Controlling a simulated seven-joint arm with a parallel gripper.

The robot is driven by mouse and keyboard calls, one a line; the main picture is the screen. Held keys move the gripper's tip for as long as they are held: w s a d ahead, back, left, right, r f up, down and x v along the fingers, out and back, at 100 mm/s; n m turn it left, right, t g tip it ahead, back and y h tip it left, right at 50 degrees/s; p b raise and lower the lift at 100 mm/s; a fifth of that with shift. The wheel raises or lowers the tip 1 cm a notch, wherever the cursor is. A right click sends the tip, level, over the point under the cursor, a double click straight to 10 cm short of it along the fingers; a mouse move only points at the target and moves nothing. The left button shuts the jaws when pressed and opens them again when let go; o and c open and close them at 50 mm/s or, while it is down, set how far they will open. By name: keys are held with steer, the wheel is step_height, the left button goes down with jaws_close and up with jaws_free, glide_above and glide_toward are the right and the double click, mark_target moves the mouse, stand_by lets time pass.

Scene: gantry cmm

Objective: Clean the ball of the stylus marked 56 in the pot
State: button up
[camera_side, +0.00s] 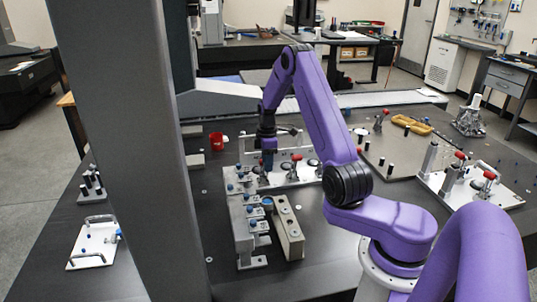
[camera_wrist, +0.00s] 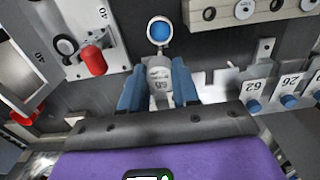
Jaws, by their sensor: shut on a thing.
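My gripper (camera_wrist: 157,90) has its two blue fingers closed on a pale thing with a number label (camera_wrist: 160,74). The label looks upside down and I cannot read it surely. In the side view my gripper (camera_side: 268,162) hangs above the bench, behind the grey rack. A round holder with a blue inside (camera_wrist: 160,30), which may be the pot, lies beyond the fingertips in the wrist view. It also shows beside the rack in the side view (camera_side: 267,202). I cannot make out a stylus ball or whether it touches anything.
The grey rack (camera_side: 243,225) holds several blue-topped pieces; labels (camera_wrist: 253,87) show to the right in the wrist view. A beige block with holes (camera_side: 289,230) stands beside it. Red-handled clamps (camera_side: 297,158) are close behind. A grey column (camera_side: 140,150) stands left.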

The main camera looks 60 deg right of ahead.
glide_above(265, 204)
steer(key=d, duration=0.2)
steer(key=shift+w+d+f, duration=0.1)
steer(key=shift+f, duration=2.4)
steer(key=shift+w+d+f, duration=0.1)
steer(key=shift+f, duration=2.4)
steer(key=shift+f, duration=0.3)
steer(key=n, duration=0.5)
steer(key=shift+n, duration=0.4)
steer(key=m, duration=1.1)
steer(key=shift+m, duration=0.3)
